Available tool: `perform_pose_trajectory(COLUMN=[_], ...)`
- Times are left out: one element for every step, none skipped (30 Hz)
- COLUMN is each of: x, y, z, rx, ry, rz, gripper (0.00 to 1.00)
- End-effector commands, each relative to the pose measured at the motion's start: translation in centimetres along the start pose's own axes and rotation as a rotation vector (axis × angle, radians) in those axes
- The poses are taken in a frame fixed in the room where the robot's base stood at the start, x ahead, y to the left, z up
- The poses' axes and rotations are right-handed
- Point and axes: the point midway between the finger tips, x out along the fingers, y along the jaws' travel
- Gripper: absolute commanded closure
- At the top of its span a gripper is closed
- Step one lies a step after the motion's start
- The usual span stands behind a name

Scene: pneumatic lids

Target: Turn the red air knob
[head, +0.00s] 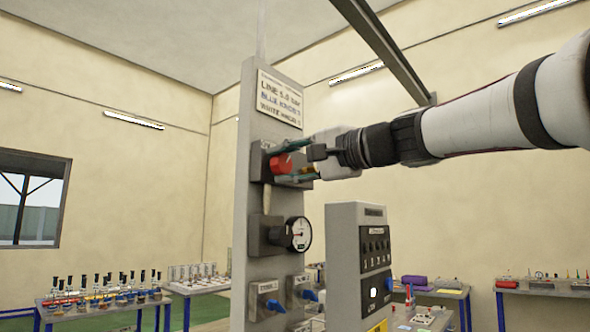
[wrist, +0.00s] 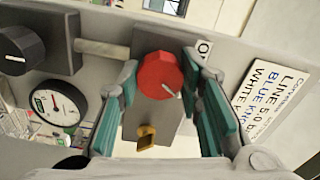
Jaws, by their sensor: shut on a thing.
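The red air knob (head: 281,164) sits on a dark grey block high on the grey panel (head: 262,220). In the wrist view the knob (wrist: 158,74) is round, with a white mark pointing to the lower right. My gripper (head: 296,160) reaches in from the right. Its two teal-padded fingers (wrist: 162,72) stand on either side of the knob and are shut on it. In the head view the fingers partly cover the knob's block.
A pressure gauge (head: 299,234) and blue knobs (head: 272,305) are lower on the panel. A sign (head: 279,100) is above. A small yellow piece (wrist: 147,136) sits beside the red knob. A grey control box (head: 345,265) stands to the right. Tables with bottles (head: 100,293) are behind.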

Motion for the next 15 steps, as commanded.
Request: perform_pose_trajectory(x=[-0.06, -0.06, -0.05, -0.05, -0.04, -0.04, -0.03, -0.03, -0.02, -0.02, -0.02, -0.01, -0.01, 0.00, 0.00], y=[-0.04, -0.03, -0.02, -0.01, 0.00, 0.02, 0.04, 0.05, 0.07, 0.08, 0.09, 0.10, 0.11, 0.12, 0.12], z=[-0.04, -0.05, -0.05, -0.05, -0.05, -0.05, -0.06, -0.06, -0.06, -0.06, -0.06, -0.06, -0.07, -0.07, -0.07], rx=[0.033, 0.052, 0.076, 0.094, 0.109, 0.129, 0.142, 0.153, 0.168, 0.178, 0.186, 0.196, 0.202, 0.208, 0.213], ry=[0.001, 0.001, 0.001, 0.001, 0.001, 0.001, 0.001, 0.001, 0.001, 0.001, 0.001, 0.001, 0.001, 0.001, 0.001], rz=[0.001, 0.001, 0.001, 0.001, 0.001, 0.002, 0.002, 0.002, 0.002, 0.002, 0.002, 0.002, 0.002, 0.002, 0.002], gripper=[0.95, 0.95, 0.95, 0.95, 0.95, 0.95, 0.95, 0.95, 0.95, 0.95, 0.95, 0.95, 0.95, 0.95, 0.95])
